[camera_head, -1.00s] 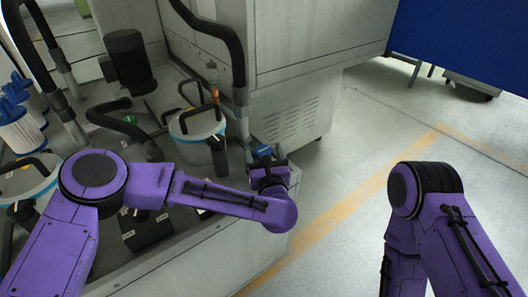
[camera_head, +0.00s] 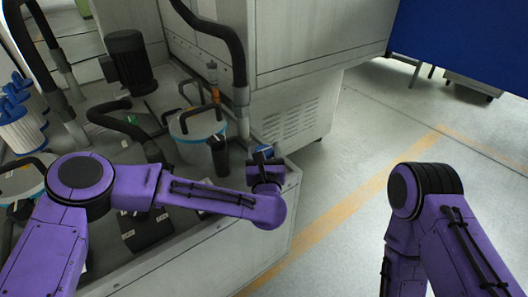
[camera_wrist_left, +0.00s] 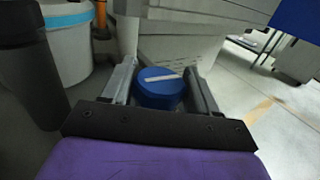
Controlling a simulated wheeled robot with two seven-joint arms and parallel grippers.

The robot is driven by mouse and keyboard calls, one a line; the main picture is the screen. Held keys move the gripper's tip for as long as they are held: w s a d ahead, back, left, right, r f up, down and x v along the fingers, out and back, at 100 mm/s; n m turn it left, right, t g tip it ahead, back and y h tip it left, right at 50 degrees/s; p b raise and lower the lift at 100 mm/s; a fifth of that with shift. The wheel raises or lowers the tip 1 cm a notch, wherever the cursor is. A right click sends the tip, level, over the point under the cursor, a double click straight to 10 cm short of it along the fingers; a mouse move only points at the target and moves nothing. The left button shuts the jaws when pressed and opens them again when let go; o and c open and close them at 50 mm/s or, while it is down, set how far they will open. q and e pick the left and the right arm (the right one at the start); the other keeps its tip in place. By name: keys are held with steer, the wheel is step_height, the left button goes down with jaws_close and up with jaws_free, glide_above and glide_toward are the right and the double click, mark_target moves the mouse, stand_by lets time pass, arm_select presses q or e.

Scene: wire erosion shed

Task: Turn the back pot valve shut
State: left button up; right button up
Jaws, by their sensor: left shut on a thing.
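The back pot (camera_head: 199,149), pale with a blue rim and a black handle, stands on the machine's deck. The blue valve knob (camera_head: 263,151) is to its right, near the deck's corner. In the left wrist view the knob (camera_wrist_left: 160,92) is round, with a white line lying nearly crosswise on its top. My left gripper (camera_wrist_left: 161,82) is shut on the knob, one finger on each side. In the head view the gripper (camera_head: 264,158) is partly hidden by my wrist. The valve body below the knob is hidden. My right arm shows at the right, but its gripper is not in view.
A second pot (camera_head: 22,181) is at the left, partly behind my left arm. A black motor (camera_head: 128,62) and thick black hoses (camera_head: 222,40) stand behind. The cabinet (camera_head: 315,45) rises behind the knob. The floor to the right is open.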

arm_select(q)
steer(key=shift+f+m+g+h+b, duration=0.1)
steer(key=shift+m+g+h+b, duration=0.25)
steer(key=shift+m+h, duration=1.15)
steer(key=shift+m+g+h+b, duration=0.15)
steer(key=shift+m+h+b, duration=0.5)
steer(key=shift+h, duration=1.45)
steer(key=shift+m+h, duration=0.3)
steer(key=shift+m, duration=0.05)
steer(key=o, duration=1)
steer(key=shift+c, duration=0.2)
steer(key=shift+s, duration=0.1)
steer(key=v, duration=1)
steer(key=shift+s, duration=0.2)
